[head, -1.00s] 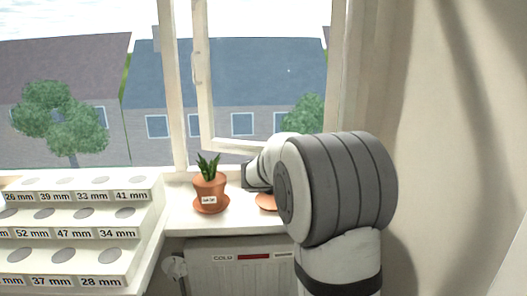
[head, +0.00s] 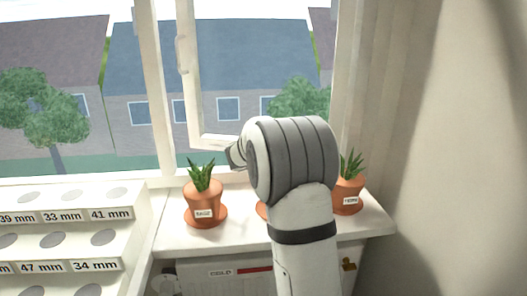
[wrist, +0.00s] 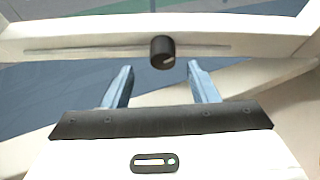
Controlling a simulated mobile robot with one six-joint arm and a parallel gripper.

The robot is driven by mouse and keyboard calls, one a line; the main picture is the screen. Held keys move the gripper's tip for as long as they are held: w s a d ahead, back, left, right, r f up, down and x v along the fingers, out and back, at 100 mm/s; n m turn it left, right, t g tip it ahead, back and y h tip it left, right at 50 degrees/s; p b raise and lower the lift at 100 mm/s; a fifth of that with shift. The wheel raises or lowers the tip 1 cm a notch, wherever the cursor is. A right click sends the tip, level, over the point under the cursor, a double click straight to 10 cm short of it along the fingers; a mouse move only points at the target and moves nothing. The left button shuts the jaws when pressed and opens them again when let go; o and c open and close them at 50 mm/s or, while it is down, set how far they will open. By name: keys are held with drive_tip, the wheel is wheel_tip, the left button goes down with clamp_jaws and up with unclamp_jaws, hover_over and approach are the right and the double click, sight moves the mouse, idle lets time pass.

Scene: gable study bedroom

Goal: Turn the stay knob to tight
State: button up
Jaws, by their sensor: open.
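The stay knob (wrist: 162,52) is a small dark cylinder with a pale mark on its face. In the wrist view it sits on a pale rail of the window, over a thin grey slotted bar (wrist: 95,49). My gripper (wrist: 160,66) is open, with its two blue-grey fingers apart. The knob lies just beyond the fingertips, roughly centred between them and not visibly touched. In the head view my arm hides the knob and most of the gripper, near the lower end of the open window sash (head: 190,80).
A potted plant (head: 204,203) stands on the sill left of my arm, and another plant (head: 348,190) stands right of it. A terracotta saucer or pot is mostly hidden behind my arm. A stepped white rack (head: 60,235) with millimetre labels fills the lower left.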

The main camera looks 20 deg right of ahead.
drive_tip(key=x, duration=0.5)
drive_tip(key=shift+d, duration=0.2)
drive_tip(key=c, duration=1)
drive_tip(key=shift+o, duration=0.2)
